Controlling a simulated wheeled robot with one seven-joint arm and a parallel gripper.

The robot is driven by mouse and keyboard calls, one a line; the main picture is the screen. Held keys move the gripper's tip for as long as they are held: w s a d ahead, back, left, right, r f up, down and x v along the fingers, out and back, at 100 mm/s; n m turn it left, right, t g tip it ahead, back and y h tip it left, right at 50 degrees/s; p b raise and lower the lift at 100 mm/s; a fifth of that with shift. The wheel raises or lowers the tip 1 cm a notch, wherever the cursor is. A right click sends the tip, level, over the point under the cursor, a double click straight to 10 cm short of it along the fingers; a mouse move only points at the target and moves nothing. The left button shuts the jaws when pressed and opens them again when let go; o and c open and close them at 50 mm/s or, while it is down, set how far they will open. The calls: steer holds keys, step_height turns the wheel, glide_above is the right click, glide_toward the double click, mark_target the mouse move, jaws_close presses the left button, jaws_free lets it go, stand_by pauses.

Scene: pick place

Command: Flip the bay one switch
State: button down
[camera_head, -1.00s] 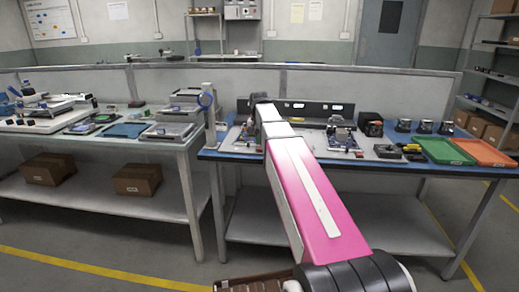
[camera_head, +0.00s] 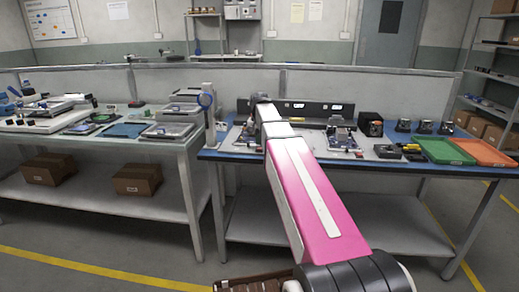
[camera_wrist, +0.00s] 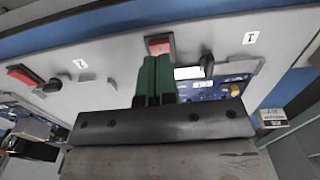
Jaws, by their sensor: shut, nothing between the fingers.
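My gripper (camera_wrist: 156,62) shows in the wrist view as two green fingers held together, with nothing between them. Their tips are just below a red rocker switch (camera_wrist: 160,42) on a pale panel (camera_wrist: 115,58); I cannot tell whether they touch it. To its right are a small black lever (camera_wrist: 207,64) and a tag marked 1 (camera_wrist: 250,37). A second red switch (camera_wrist: 25,75), a black lever (camera_wrist: 52,86) and a tag marked 2 (camera_wrist: 80,63) are on the left. In the head view my arm hides the fingers and this spot.
A blue circuit board (camera_wrist: 222,91) lies behind the fingers. On the blue-topped bench (camera_head: 230,155) stand a second board fixture (camera_head: 342,135), a black box (camera_head: 370,124), a green tray (camera_head: 447,150) and an orange tray (camera_head: 484,152). Another bench (camera_head: 90,137) stands to the left.

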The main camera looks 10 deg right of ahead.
mark_target(259, 149)
steer(key=shift+f, duration=1.25)
stand_by(0.8)
steer(key=shift+r, duration=3.5)
steer(key=shift+s, duration=0.1)
